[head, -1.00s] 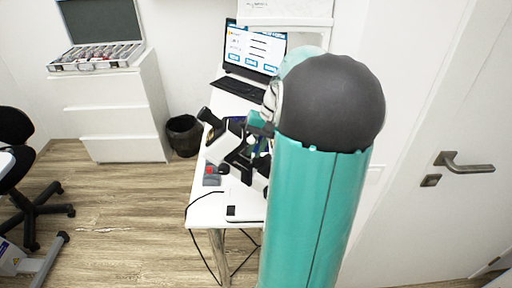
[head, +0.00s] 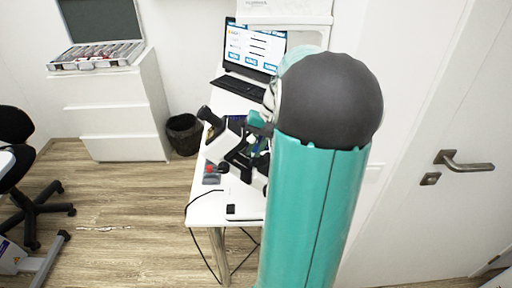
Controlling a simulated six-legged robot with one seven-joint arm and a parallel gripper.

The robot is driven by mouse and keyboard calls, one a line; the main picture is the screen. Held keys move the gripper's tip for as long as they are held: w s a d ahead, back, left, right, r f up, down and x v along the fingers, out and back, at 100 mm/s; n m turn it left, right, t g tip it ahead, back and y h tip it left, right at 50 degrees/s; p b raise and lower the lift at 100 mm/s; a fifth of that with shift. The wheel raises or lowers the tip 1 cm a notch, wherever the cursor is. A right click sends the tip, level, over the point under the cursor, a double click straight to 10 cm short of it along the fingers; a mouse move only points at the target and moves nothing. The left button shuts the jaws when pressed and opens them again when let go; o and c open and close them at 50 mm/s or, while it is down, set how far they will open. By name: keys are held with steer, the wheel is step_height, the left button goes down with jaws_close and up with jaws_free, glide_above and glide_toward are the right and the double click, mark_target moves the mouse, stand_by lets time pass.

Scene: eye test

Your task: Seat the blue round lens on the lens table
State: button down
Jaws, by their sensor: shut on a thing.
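The lensmeter (head: 228,146), a white and black instrument, stands tilted on the white table. Its lens table is too small to make out and is partly covered by my arm. Part of my teal gripper (head: 258,123) shows at the right side of the instrument, close to it. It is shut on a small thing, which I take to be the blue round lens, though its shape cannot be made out. My fingertips are mostly hidden. I cannot tell whether the lens touches the lens table.
A laptop (head: 254,50) stands at the back of the white table (head: 206,212). A small grey box with a red top (head: 211,174) lies left of the instrument. A bin (head: 183,134), a drawer cabinet (head: 118,118) and a wheeled chair (head: 38,195) stand left. A door is at right.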

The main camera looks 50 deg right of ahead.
steer(key=shift+w+a+f, duration=0.2)
steer(key=shift+a+f, duration=0.1)
steer(key=shift+a, duration=0.15)
steer(key=c, duration=1.4)
jaws_free()
steer(key=shift+r, duration=0.1)
steer(key=shift+o, duration=0.3)
steer(key=v, duration=1.4)
steer(key=shift+s+d, duration=0.15)
steer(key=shift+d, duration=0.15)
steer(key=shift+r, duration=0.1)
